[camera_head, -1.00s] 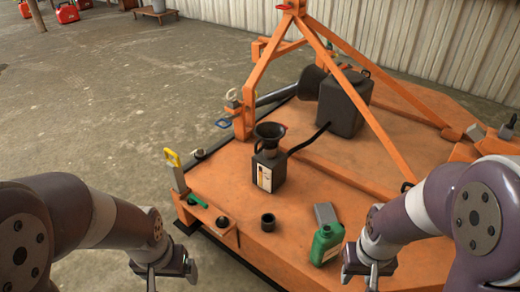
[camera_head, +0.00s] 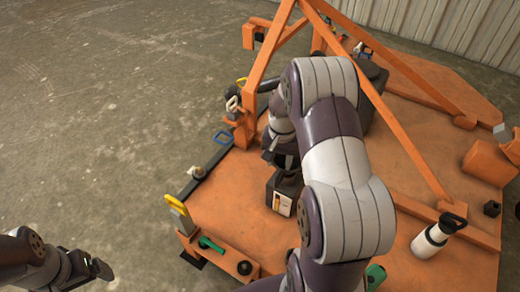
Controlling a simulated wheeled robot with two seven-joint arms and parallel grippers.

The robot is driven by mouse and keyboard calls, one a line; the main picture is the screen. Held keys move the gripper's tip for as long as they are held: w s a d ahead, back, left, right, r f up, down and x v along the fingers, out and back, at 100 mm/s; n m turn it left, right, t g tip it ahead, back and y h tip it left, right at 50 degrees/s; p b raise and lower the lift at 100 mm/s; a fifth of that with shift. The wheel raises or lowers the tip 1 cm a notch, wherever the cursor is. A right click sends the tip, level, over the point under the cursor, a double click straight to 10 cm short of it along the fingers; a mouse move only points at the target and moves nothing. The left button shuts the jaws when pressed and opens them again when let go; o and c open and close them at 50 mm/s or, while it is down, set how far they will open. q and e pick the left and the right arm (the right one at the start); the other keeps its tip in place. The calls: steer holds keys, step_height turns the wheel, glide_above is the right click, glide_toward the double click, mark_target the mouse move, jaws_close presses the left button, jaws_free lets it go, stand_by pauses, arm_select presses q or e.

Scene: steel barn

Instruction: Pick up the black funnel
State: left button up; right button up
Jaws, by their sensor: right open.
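The black funnel (camera_head: 287,163) sits on top of a dark square container (camera_head: 285,191) with a white and orange label, on the orange deck. My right arm reaches over the deck from the lower middle. My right gripper (camera_head: 281,152) is open at the funnel and hides much of it. I cannot tell whether the fingers touch the funnel. My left gripper (camera_head: 92,268) is at the lower left, off the deck and away from the funnel. Its jaws are too small and dark to read.
Orange frame bars (camera_head: 268,45) rise behind the funnel. A large dark can (camera_head: 372,78) is partly hidden by my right arm. A yellow-handled latch (camera_head: 178,208) and a green-handled tool (camera_head: 211,244) are at the near left edge.

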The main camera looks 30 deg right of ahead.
mark_target(276, 185)
steer(key=f+b, duration=0.2)
steer(key=f, duration=0.2)
steer(key=f+b, duration=0.2)
steer(key=f, duration=0.2)
steer(key=a+f+b, duration=0.1)
steer(key=f+b, duration=0.1)
steer(key=f, duration=0.2)
steer(key=shift+s+f, duration=0.35)
steer(key=shift+f, duration=0.05)
steer(key=shift+r, duration=0.1)
jaws_close()
